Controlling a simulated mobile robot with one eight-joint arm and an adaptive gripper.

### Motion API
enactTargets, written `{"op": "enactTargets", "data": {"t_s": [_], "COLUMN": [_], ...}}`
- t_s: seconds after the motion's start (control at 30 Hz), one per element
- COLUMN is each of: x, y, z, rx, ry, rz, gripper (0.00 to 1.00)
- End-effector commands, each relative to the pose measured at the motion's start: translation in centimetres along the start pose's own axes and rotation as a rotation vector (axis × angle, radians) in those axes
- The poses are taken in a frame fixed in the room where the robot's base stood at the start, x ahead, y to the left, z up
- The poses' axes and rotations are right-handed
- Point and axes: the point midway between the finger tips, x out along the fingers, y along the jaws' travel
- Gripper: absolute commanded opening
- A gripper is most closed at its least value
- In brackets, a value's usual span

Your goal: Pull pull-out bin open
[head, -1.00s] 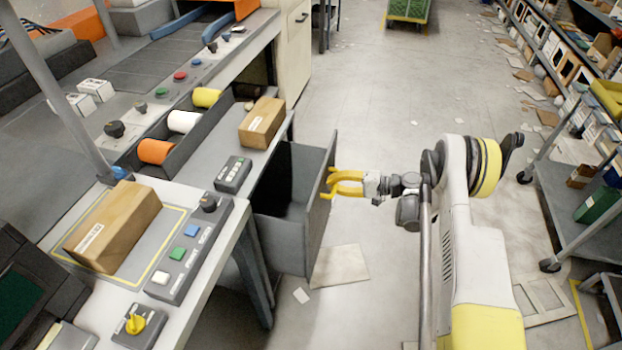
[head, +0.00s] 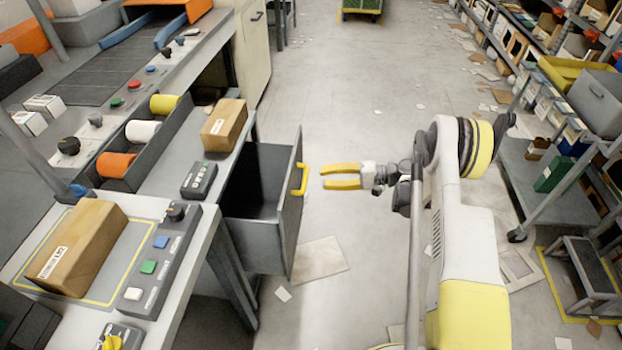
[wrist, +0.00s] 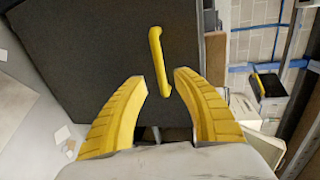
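The pull-out bin (head: 290,215) is a dark grey drawer under the workbench, and it stands pulled out toward the aisle with its inside showing. A yellow handle (head: 300,179) is on its front panel. In the wrist view the handle (wrist: 158,60) stands ahead of the fingers against the dark panel (wrist: 100,50). My gripper (head: 323,177) has yellow fingers and is to the right of the handle, with a gap between them. In the wrist view my gripper (wrist: 160,85) is open and empty.
The workbench (head: 165,215) above the bin carries cardboard boxes (head: 224,124) and button panels. A flat cardboard sheet (head: 318,260) lies on the floor beside the bin. A grey cart (head: 540,190) stands at right. The aisle floor behind is mostly clear.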

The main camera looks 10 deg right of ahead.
Motion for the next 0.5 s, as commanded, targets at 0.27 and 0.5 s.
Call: {"op": "enactTargets", "data": {"t_s": [0.27, 0.5], "x": [-4.5, -5.1], "y": [0.0, 0.0], "z": [0.0, 0.0], "rx": [0.001, 0.000], "ry": [0.000, -0.001], "rz": [0.000, 0.000], "gripper": [0.36, 0.36]}}
